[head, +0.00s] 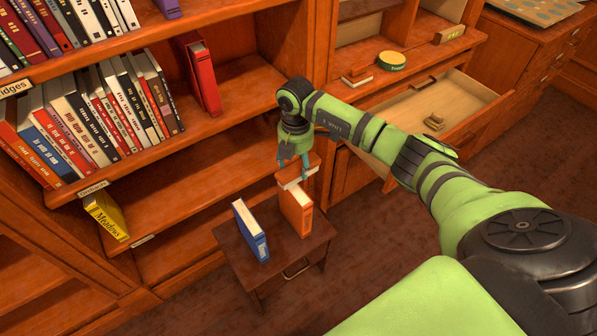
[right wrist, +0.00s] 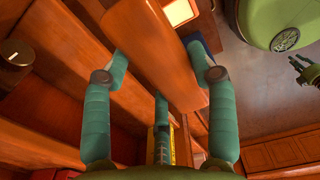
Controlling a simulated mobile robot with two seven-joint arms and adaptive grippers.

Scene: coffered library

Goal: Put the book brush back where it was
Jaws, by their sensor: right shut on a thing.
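The book brush (head: 299,166), a reddish-brown wooden block with a cream layer beneath, is in my right gripper (head: 294,160). The gripper's teal fingers are shut on it, above the back of a small dark wooden stand (head: 240,262). It hangs just behind and over an upright orange book (head: 297,210); I cannot tell whether they touch. In the right wrist view the brush (right wrist: 165,48) fills the space between the fingers (right wrist: 157,62). A small dark claw-like shape at that view's right edge may be my left gripper (right wrist: 303,70), too small to read.
A blue book (head: 250,231) stands on the stand. Bookshelves (head: 165,155) line the left; a yellow book (head: 106,215) leans low there. A green round tin (head: 391,61) sits above the drawer.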

